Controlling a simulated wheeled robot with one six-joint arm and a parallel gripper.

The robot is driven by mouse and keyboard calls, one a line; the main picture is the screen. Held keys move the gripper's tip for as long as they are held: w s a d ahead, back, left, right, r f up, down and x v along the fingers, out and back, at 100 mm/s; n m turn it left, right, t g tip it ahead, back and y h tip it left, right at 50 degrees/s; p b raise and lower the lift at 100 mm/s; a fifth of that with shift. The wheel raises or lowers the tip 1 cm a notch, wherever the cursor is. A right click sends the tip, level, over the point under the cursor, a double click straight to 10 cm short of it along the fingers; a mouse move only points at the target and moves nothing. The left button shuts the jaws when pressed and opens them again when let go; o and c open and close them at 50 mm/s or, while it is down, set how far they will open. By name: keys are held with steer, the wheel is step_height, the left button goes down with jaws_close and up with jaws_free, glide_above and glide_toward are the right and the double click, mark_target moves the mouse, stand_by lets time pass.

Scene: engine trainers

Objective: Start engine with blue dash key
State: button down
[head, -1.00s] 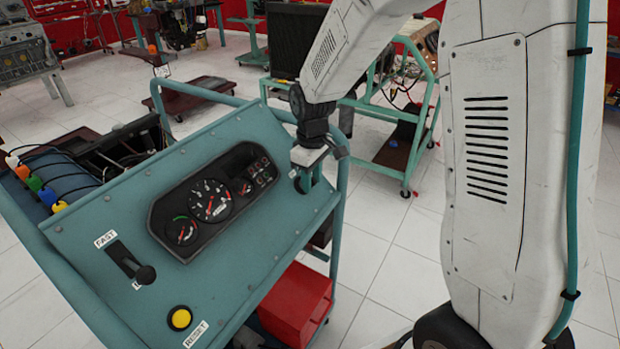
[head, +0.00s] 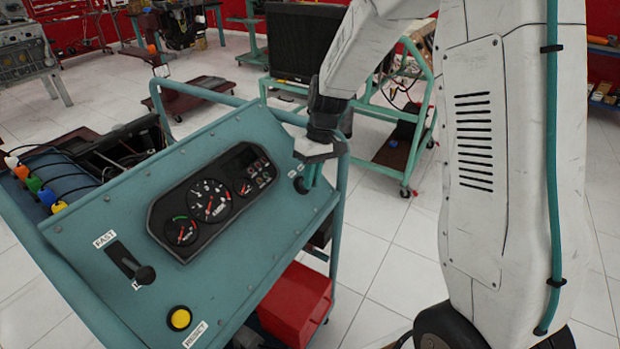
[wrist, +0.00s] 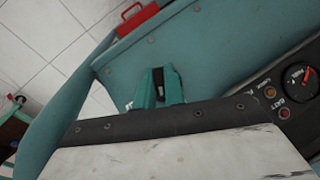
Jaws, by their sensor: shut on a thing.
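The teal dash panel (head: 255,240) tilts up on its wheeled trainer frame. A dark switch fitting (head: 299,185) sits at its right end, partly behind my gripper. My gripper (head: 308,183) is at that fitting, fingers down against the panel. In the wrist view its teal fingers (wrist: 158,88) are closed around a small dark thing at the panel. The key is mostly hidden between the fingers, and its blue colour does not show clearly. The gauge cluster (head: 213,200) is left of my gripper; the needles rest low.
A black-knobbed throttle lever (head: 145,274) and a yellow reset button (head: 179,319) are on the panel's near left. A red box (head: 298,304) is below the panel's right edge. A teal rail (head: 343,190) runs close beside my gripper. Other trainers stand behind.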

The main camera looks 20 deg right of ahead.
steer(key=c, duration=1.5)
jaws_free()
steer(key=shift+v, duration=3.95)
